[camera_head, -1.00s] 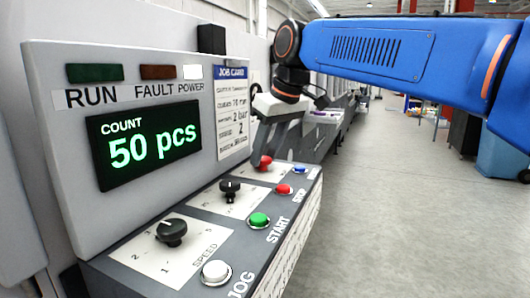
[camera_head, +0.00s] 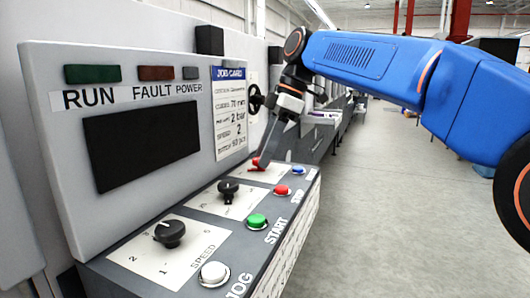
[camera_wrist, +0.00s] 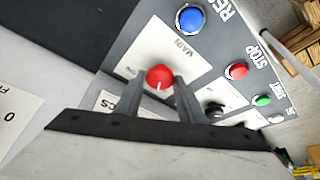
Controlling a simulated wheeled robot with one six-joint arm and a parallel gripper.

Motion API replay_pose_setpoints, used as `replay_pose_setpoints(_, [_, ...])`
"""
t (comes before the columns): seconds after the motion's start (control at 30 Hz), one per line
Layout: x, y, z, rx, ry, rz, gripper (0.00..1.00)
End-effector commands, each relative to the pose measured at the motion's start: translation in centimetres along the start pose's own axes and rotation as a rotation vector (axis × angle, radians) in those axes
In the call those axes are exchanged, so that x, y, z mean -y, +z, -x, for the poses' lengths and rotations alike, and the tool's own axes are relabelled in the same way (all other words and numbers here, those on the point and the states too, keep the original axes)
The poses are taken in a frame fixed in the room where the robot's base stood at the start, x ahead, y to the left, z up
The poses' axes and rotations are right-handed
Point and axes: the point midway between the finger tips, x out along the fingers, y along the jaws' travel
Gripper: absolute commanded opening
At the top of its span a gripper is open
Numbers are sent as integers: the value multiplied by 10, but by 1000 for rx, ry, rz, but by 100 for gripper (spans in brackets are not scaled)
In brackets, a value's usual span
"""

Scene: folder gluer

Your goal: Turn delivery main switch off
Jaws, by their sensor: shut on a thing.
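The main switch is a red knob (camera_head: 256,163) at the far end of the sloping control panel. It also shows in the wrist view (camera_wrist: 160,76), on a pale plate (camera_wrist: 172,50) lettered MAIN, with a light mark on its near side. My gripper (camera_head: 264,153) reaches down to it, and its two fingers (camera_wrist: 161,84) stand on either side of the knob, shut on it. The plate's position labels are partly hidden or too small to read. The display (camera_head: 143,145) is dark, and the POWER lamp (camera_head: 190,73) is grey and unlit.
The panel also carries a blue button (camera_head: 298,170), a red STOP button (camera_head: 283,189), a green START button (camera_head: 257,220), a white JOG button (camera_head: 214,273) and black knobs, one being the SPEED knob (camera_head: 169,233). Open floor (camera_head: 400,220) lies to the right.

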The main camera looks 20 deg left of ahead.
Motion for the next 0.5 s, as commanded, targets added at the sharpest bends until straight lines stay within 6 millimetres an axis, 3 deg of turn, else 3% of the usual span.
replay_pose_setpoints(0.5, [-3,0,0,1,-86,213,13])
